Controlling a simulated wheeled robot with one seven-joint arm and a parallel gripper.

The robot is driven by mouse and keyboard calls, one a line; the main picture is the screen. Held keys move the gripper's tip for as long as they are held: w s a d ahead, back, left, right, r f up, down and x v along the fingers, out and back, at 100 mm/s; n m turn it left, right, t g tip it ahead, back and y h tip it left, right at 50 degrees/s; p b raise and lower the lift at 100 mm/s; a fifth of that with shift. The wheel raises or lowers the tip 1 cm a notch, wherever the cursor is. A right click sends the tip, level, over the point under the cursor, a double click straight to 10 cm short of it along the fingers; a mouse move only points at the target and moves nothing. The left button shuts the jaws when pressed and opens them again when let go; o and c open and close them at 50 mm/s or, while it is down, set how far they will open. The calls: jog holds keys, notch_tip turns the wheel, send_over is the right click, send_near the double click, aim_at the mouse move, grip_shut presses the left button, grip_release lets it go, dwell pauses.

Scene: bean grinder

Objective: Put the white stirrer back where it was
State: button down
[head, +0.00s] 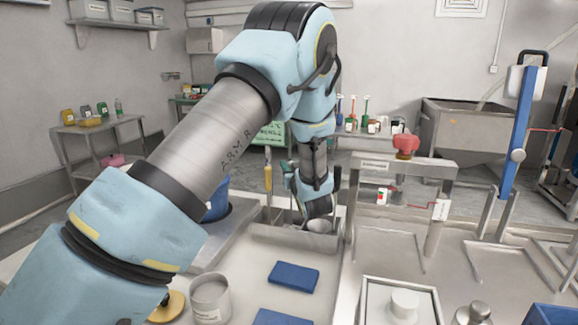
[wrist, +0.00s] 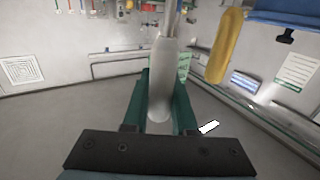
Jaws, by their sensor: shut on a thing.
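The white stirrer (wrist: 161,75) shows in the wrist view as a pale, thick handle between the green fingers of my gripper (wrist: 160,100). The gripper is shut on this handle. A thinner shaft runs from it toward the top of the picture. In the head view my arm covers most of the gripper and I cannot make out the stirrer. A yellow-handled tool (head: 268,177) stands upright just left of my gripper, at the back of the counter. Its yellow handle (wrist: 225,45) also shows in the wrist view, right of the stirrer and apart from it.
Blue pads (head: 294,277) lie on the pale counter in front. A grey cup (head: 210,298) stands at the front left. A metal frame with a red knob (head: 405,145) stands right of my gripper. A blue upright post (head: 518,130) rises further right.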

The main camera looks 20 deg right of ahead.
jog(key=shift+f, duration=0.3)
jog(key=c, duration=0.7)
grip_release()
jog(key=shift+s, duration=0.15)
